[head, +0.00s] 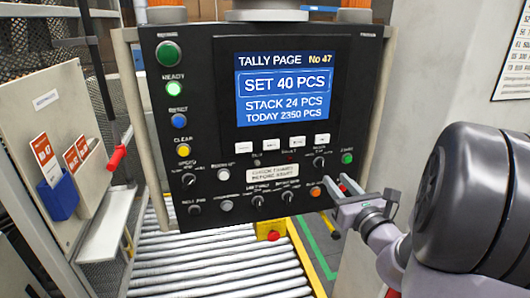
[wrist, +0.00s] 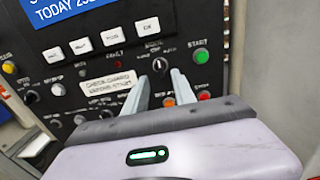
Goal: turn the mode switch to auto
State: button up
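A black rotary knob (head: 319,162) sits on the lower right of the black control panel (head: 215,110), left of a green button. Its label is too blurred to read surely, but it appears to be the mode switch. In the wrist view the knob (wrist: 160,65) shows just beyond my fingertips, roughly between them. My gripper (head: 336,181) is below and right of the knob in the head view. In the wrist view my gripper (wrist: 160,78) has two fingers apart with nothing between them. I cannot tell whether they touch the panel.
The green start button (wrist: 201,56) lies close to the right finger. An orange button (head: 315,191) and other knobs (head: 258,200) sit along the panel's lower row. The screen (head: 290,85) reads "SET 40 PCS". A roller conveyor (head: 215,265) runs below the panel.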

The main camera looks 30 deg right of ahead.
aim_at(323, 166)
jog(key=x, duration=0.7)
jog(key=shift+w+f, duration=0.15)
jog(key=shift+w, duration=0.15)
grip_shut()
